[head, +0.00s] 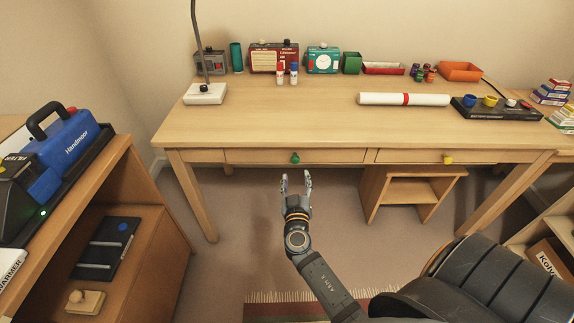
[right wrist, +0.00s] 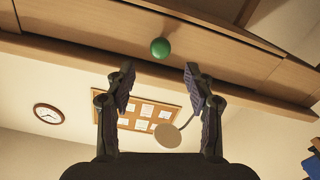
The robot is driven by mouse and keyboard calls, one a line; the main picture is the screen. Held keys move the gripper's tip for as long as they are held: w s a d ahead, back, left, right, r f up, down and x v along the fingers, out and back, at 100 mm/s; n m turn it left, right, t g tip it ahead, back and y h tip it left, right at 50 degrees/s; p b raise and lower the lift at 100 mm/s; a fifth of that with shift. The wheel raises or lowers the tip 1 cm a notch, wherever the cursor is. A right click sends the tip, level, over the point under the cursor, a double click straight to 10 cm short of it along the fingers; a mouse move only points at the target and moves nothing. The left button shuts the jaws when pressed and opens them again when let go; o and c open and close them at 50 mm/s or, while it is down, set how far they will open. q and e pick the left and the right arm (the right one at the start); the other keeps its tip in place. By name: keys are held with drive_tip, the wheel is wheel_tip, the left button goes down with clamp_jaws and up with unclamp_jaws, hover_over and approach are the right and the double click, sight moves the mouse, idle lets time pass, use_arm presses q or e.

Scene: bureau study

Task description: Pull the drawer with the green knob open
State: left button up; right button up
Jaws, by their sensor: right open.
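The drawer (head: 245,156) with the green knob (head: 295,158) is the left one of two in the wooden desk's front. It looks shut, its face flush with the frame. The green knob also shows in the right wrist view (right wrist: 160,47), just beyond and between the fingertips. My right gripper (head: 296,177) is open and empty, in front of and a little below the knob in the head view. In the right wrist view my right gripper (right wrist: 157,75) has its two fingers apart, not touching the knob. My left gripper is not in view.
A second drawer with a yellow knob (head: 447,159) is to the right. A wooden stool (head: 412,190) stands under the desk. The desk top (head: 300,118) bears a lamp base (head: 205,94), a white roll (head: 380,99) and boxes. A shelf unit (head: 150,215) stands left. Floor before the drawer is clear.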

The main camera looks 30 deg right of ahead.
sight(295, 162)
drive_tip(key=p+x, duration=0.1)
drive_tip(key=x, duration=0.8)
drive_tip(key=shift+w+d, duration=0.1)
drive_tip(key=shift+w, duration=0.05)
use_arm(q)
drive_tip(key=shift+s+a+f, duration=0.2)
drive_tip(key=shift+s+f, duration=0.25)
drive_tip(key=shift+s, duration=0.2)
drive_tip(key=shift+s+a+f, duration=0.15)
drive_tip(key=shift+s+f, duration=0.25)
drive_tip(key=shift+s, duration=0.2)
use_arm(e)
drive_tip(key=shift+c, duration=0.3)
clamp_jaws()
